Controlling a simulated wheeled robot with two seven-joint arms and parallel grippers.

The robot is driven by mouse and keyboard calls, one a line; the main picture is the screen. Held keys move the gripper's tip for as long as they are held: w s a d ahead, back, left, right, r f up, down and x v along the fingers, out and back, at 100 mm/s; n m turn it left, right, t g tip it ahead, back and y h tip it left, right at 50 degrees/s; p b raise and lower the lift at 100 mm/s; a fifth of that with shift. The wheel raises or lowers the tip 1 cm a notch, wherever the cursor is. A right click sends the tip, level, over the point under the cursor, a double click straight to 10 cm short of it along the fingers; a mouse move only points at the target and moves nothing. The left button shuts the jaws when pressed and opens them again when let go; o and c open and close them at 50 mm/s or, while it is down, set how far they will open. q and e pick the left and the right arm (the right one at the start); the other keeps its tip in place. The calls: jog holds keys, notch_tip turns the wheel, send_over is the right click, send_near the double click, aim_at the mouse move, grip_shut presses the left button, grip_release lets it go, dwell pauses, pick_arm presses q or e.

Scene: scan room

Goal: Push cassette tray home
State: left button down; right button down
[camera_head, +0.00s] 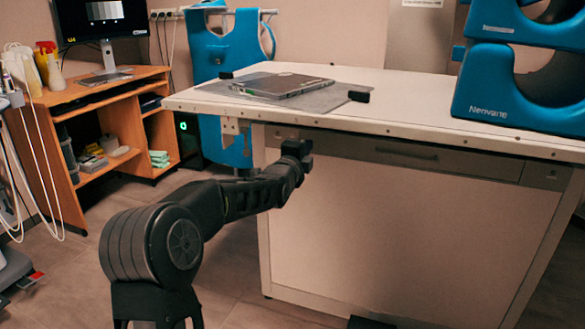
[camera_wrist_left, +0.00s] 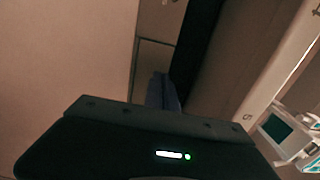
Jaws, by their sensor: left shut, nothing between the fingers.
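The wide shallow tray front (camera_head: 480,163) with a dark recessed handle is set under the white tabletop, in the upper front of the table. Whether it sits flush or stands out a little I cannot tell. My left gripper (camera_head: 299,148) is at the left end of this front, just under the tabletop edge. It is shut and empty. In the left wrist view its closed fingers (camera_wrist_left: 163,92) point toward a pale panel with seam lines; contact is not clear. My right gripper is not in view.
A flat dark panel (camera_head: 283,84) lies on a grey mat on the white table (camera_head: 430,97). Blue padded supports (camera_head: 520,90) stand at its right end. A wooden desk (camera_head: 100,120) with a monitor is at the left.

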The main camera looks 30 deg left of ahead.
pick_arm(q)
jog(key=p+v, duration=0.1)
jog(key=v, duration=0.8)
jog(key=shift+a, duration=0.1)
